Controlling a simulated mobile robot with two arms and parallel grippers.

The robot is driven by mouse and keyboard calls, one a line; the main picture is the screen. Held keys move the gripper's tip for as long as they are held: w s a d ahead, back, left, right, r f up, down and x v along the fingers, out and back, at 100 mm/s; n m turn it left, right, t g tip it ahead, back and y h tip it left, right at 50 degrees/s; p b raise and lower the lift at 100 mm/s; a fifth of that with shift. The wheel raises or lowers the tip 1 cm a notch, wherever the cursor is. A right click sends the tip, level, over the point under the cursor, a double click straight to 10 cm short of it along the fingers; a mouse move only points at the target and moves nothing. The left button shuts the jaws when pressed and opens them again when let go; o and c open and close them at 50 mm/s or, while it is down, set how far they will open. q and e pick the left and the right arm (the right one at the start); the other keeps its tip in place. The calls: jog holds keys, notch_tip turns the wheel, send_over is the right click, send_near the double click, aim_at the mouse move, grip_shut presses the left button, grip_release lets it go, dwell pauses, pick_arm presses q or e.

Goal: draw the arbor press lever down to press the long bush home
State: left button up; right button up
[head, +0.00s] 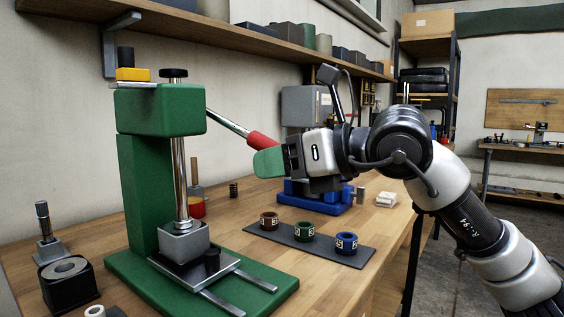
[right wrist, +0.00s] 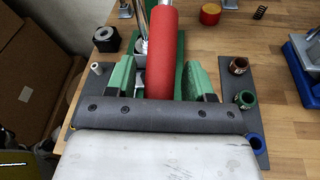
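The green arbor press (head: 160,112) stands on the bench at the left. Its steel lever (head: 227,122) slopes down to the right to a red grip (head: 262,141). My right gripper (head: 267,162) is at that grip with its green fingers open. In the right wrist view the red grip (right wrist: 162,55) lies between the two fingers (right wrist: 161,78), with a gap on each side. The steel ram (head: 179,175) reaches down to a grey block (head: 183,241) on the press bed. I cannot make out the long bush under the ram. My left gripper is out of view.
A dark mat (head: 283,243) holds brown (head: 269,221), green (head: 304,231) and blue (head: 346,243) ring bushes right of the press. A black block with a bore (head: 70,284) stands front left. A blue-based machine (head: 312,196) is behind my right gripper. A shelf (head: 230,36) runs above.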

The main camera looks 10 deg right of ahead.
jog(key=shift+r, duration=0.1)
jog(key=shift+d, duration=0.2)
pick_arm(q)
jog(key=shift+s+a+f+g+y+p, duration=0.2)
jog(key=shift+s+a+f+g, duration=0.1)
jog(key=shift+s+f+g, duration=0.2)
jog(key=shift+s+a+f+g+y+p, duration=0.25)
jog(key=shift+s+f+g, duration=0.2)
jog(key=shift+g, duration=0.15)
pick_arm(e)
jog(key=v, duration=1)
jog(key=shift+s, duration=0.25)
jog(key=shift+d, duration=0.15)
